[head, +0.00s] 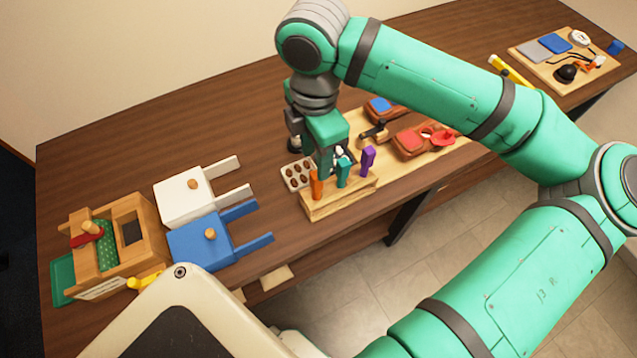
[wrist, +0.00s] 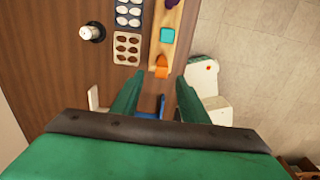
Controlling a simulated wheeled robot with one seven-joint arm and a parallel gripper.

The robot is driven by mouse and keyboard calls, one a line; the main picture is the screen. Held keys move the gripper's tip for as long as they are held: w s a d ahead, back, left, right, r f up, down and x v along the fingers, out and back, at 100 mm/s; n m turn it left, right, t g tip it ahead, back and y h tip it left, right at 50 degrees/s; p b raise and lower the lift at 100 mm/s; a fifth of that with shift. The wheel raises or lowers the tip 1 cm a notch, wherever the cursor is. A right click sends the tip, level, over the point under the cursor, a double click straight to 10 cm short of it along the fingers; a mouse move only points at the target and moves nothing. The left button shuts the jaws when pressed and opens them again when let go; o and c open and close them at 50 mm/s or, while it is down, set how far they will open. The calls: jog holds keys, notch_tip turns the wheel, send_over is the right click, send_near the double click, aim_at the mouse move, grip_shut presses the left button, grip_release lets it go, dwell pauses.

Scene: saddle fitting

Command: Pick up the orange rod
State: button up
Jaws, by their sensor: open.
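The orange rod (head: 316,184) stands upright at the left end of a wooden block (head: 340,202), with a teal rod (head: 343,174) and a purple rod (head: 367,160) to its right. In the wrist view the orange rod (wrist: 161,68) lies just ahead of the fingertips, near the line between them. My gripper (wrist: 160,85) is open and empty. In the head view my gripper (head: 328,165) hangs just behind and above the block, close to the orange and teal rods. Its fingertips are partly hidden behind the rods there.
A tray with brown oval pieces (head: 297,175) sits just left of the block. White (head: 185,195) and blue (head: 200,243) forked pieces lie further left, near a wooden box (head: 140,225). Red-brown items (head: 411,143) lie on a board to the right. The table's back left is clear.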

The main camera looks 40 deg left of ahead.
aim_at(317, 191)
jog(key=shift+s+d+f, duration=0.1)
jog(key=shift+f, duration=1.55)
jog(key=shift+d+f, duration=0.1)
jog(key=shift+f, duration=1.5)
jog(key=shift+c, duration=0.3)
grip_shut()
